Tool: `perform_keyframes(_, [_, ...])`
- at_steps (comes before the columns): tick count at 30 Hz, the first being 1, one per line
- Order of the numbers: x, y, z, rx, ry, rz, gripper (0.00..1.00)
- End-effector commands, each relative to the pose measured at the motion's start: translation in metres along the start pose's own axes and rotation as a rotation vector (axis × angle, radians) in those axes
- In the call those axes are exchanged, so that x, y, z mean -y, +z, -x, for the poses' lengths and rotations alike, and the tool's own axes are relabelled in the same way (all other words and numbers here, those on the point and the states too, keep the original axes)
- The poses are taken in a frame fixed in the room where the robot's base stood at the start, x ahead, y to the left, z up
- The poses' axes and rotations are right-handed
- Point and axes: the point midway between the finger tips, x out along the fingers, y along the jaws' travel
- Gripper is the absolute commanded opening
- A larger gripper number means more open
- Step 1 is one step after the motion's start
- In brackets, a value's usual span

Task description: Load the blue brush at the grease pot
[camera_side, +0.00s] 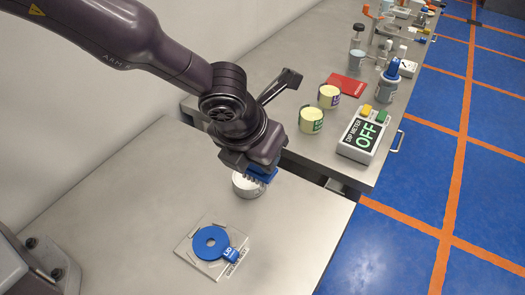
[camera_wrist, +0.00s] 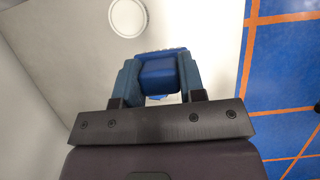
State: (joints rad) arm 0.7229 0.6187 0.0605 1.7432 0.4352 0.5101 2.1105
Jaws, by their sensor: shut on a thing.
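My gripper (camera_side: 258,172) is low over the near bench in the side view. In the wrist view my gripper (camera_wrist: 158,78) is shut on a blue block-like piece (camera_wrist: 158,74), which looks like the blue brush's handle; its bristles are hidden. In the side view a blue part (camera_side: 263,174) shows at the jaws. A whitish round pot (camera_side: 246,190), which may be the grease pot, stands just below, partly hidden by my gripper. I cannot tell whether the brush touches it.
A blue ring marked LID (camera_side: 210,242) lies on a clear plate on the near bench.

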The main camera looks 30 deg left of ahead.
Motion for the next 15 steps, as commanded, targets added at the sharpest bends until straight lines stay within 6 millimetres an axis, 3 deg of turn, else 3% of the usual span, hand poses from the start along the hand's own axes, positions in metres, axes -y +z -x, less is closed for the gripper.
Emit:
perform_keyframes(1, [0.0, 0.0, 0.0, 0.0, 0.0, 0.0, 0.13])
perform_keyframes(2, [0.0, 0.0, 0.0, 0.0, 0.0, 0.0, 0.3])
perform_keyframes(3, [0.0, 0.0, 0.0, 0.0, 0.0, 0.0, 0.21])
perform_keyframes(4, [0.0, 0.0, 0.0, 0.0, 0.0, 0.0, 0.18])
perform_keyframes(8, [-0.004, 0.002, -0.002, -0.001, 0.005, 0.009, 0.18])
perform_keyframes(15, [-0.051, 0.026, -0.031, -0.022, 0.036, 0.087, 0.18])
